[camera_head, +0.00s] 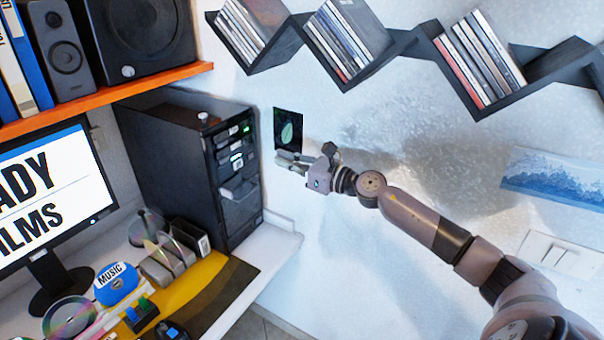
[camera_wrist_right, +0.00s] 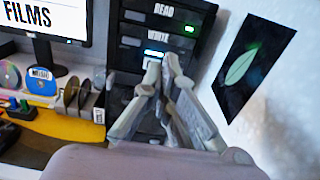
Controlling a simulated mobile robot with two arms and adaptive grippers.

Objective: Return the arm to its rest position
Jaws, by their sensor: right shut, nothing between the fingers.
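My right arm reaches in from the lower right in the head view, with its elbow bent and the forearm stretched to the left. My right gripper (camera_head: 288,160) is just below a small dark card with a pale leaf (camera_head: 288,131) on the wall. In the wrist view the right gripper (camera_wrist_right: 162,68) has its fingertips together with nothing between them. It points toward the front of the black disc tower (camera_wrist_right: 206,22), which also stands on the desk in the head view (camera_head: 165,165). The left gripper is not in view.
Zigzag wall shelves (camera_head: 400,42) hold upright discs above the arm. An orange shelf (camera_head: 110,98) with speakers is at upper left. The desk (camera_head: 268,250) carries a monitor (camera_head: 50,190) and a disc rack (camera_head: 165,262).

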